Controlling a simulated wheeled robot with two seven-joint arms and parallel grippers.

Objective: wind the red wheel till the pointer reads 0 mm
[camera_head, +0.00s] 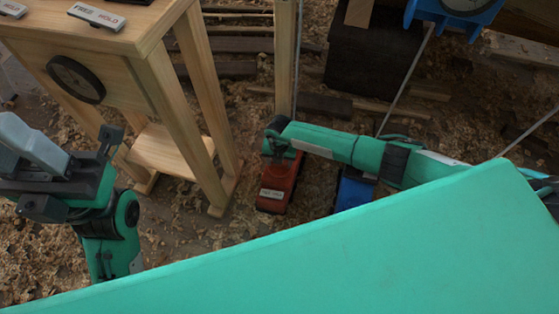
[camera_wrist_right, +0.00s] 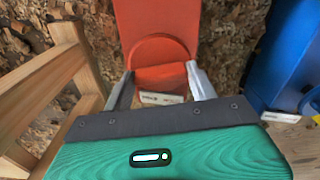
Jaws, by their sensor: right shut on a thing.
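The red wheel (camera_wrist_right: 160,52) is in the right wrist view, a round red part with a raised bar across it, on a red body (camera_wrist_right: 155,14). My right gripper (camera_wrist_right: 161,72) has one finger on each side of the bar and is shut on the wheel. In the head view the red body (camera_head: 277,188) stands low on the ground below my right gripper (camera_head: 281,143), which hides the wheel there. A pointer on a mm scale cannot be made out. My left gripper (camera_head: 75,175) is at the left, away from the wheel; its jaws are unclear.
A blue unit (camera_head: 354,192) stands close to the right of the red one. A wooden stand (camera_head: 205,95) with a dark handwheel (camera_head: 76,79) is at the left. A blue-framed dial (camera_head: 465,6) is at top right. Thin rods slant down at right. Shavings cover the ground.

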